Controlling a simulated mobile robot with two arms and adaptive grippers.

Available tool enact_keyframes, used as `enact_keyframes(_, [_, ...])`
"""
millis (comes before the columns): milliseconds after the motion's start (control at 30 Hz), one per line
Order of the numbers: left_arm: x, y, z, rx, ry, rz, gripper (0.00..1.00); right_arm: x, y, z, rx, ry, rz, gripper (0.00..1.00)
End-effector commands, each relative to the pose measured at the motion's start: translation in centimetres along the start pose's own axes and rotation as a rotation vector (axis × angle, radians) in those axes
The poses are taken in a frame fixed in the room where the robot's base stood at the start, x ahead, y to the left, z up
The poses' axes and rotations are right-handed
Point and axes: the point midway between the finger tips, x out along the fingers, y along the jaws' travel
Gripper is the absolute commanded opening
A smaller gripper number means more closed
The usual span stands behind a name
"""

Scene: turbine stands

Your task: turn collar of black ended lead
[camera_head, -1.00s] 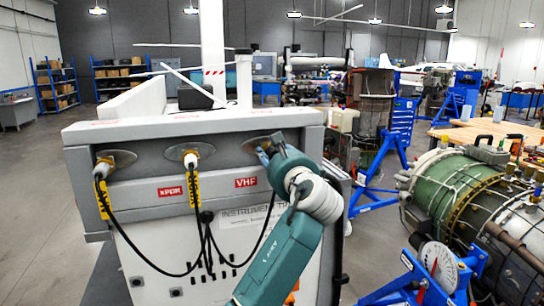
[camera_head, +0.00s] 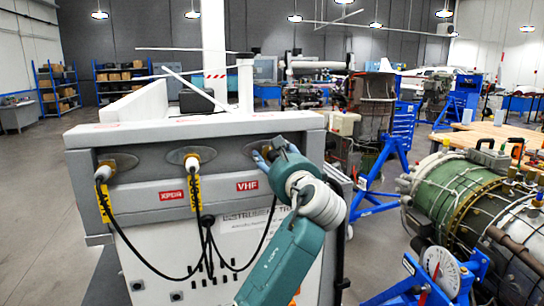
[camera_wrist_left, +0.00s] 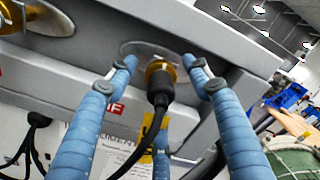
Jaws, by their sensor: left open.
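The black ended lead (camera_wrist_left: 158,88) is plugged into a round metal plate on the grey stand, seen in the left wrist view. Its brass-coloured collar (camera_wrist_left: 160,70) sits against the plate, with a yellow tag hanging below. My left gripper (camera_wrist_left: 160,66) is open, its blue fingers spread on either side of the collar, apparently not touching it. My right gripper is not in view.
Two white-ended leads (camera_head: 103,173) (camera_head: 191,163) with yellow tags are plugged into the same stand (camera_head: 150,235) to the left. Black cables hang below. A green engine (camera_head: 465,195) on a blue frame stands at the right. The floor on the left is clear.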

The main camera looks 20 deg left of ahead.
Motion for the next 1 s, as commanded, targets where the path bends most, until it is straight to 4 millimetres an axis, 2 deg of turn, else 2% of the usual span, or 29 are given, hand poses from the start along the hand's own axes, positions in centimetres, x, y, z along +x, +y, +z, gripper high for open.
enact_keyframes(500, [-9.7,0.0,0.0,-0.003,0.002,-0.002,0.5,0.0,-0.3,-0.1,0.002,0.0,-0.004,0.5])
enact_keyframes(700, [-11.4,0.0,0.1,-0.002,0.0,-0.001,0.5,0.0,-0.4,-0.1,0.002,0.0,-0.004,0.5])
enact_keyframes(1000, [-11.5,0.0,0.1,-0.002,-0.001,-0.001,0.5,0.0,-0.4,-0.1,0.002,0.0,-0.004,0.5])
